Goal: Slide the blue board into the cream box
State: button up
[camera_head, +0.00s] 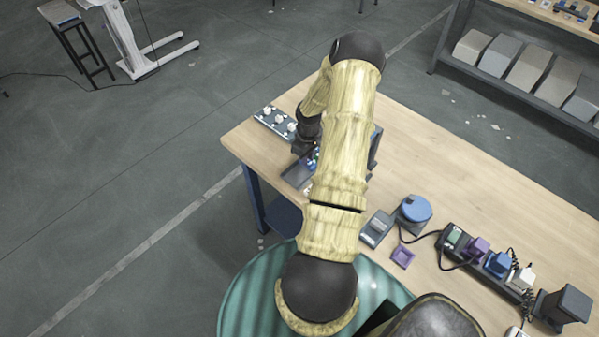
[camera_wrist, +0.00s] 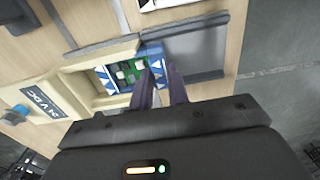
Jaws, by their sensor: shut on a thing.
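The cream box (camera_wrist: 72,92) is at the left in the wrist view. Its side toward my gripper is open, and a cream flap with a dark "VDC" label (camera_wrist: 41,99) and a blue knob is at its left. The blue board (camera_wrist: 128,71), with green and dark parts and white triangles at its ends, lies between the box's walls, at least partly inside. My gripper (camera_wrist: 160,72) is shut on the board's right end. In the head view my arm hides the box and most of the board; a small blue patch (camera_head: 313,158) shows beside my gripper (camera_head: 304,146).
A dark grey tray (camera_wrist: 200,50) lies right of the board. In the head view a strip with white knobs (camera_head: 276,122) is at the table's far left corner. A grey device (camera_head: 376,229), blue round unit (camera_head: 415,209), purple frame (camera_head: 402,256) and plug strip (camera_head: 487,262) stand right.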

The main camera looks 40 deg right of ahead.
jog(key=shift+w+d+p, duration=0.1)
jog(key=shift+d+p, duration=0.2)
jog(key=shift+d, duration=1.05)
jog(key=o, duration=0.7)
jog(key=shift+o, duration=0.2)
notch_tip(320, 180, up, 6)
jog(key=p, duration=0.4)
